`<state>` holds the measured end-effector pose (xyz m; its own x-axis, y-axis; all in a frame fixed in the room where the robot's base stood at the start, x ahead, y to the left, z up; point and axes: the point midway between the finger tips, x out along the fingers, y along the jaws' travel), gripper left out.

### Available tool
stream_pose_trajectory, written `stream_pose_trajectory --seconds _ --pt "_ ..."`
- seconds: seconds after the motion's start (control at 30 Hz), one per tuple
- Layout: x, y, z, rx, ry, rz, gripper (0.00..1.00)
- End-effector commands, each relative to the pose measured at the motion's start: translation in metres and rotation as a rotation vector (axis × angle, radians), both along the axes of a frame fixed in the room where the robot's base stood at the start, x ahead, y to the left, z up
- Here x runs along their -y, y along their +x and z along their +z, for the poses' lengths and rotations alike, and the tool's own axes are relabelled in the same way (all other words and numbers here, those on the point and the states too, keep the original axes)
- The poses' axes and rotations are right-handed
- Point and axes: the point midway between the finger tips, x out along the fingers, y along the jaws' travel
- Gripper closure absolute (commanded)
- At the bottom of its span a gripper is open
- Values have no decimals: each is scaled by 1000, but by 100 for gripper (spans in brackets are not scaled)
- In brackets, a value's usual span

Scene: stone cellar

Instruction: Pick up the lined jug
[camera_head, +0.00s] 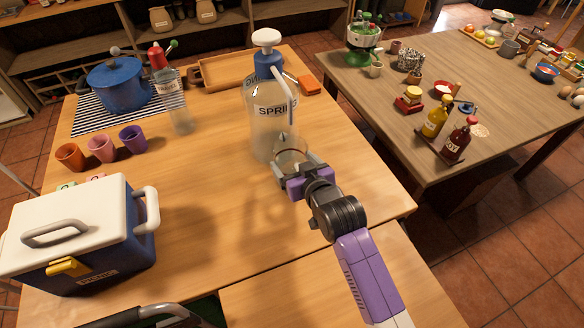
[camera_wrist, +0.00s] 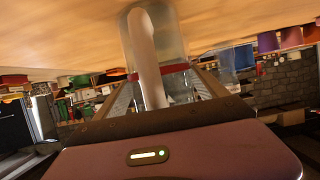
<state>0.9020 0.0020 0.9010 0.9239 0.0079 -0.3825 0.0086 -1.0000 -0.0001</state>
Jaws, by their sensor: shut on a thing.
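The lined jug (camera_head: 291,150) is a small clear vessel on the wooden table, close beside the large spray bottle (camera_head: 262,108). In the wrist view the jug (camera_wrist: 174,32) is see-through, with a red band around it and a pale upright handle facing me. My gripper (camera_head: 296,170) is at the jug and shut on it, with a finger on either side; the fingers also show in the wrist view (camera_wrist: 165,88). The gripper hides part of the jug's lower side in the head view. I cannot tell whether its base touches the table.
A blue and white cooler (camera_head: 88,240) stands at the front left. Several cups (camera_head: 102,148), a blue pot (camera_head: 118,88) and a clear bottle (camera_head: 172,100) stand at the left. The table's middle is clear. Another table (camera_head: 400,105) is at the right.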

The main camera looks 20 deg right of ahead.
Motion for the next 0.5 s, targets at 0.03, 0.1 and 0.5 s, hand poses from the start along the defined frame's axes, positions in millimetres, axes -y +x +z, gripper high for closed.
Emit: stream_pose_trajectory --seconds 0.03,0.1,0.5 --pt "0 0 0 0 0 0 88" --pt "0 1 2 5 0 0 91" --pt "0 1 13 7 0 0 91"
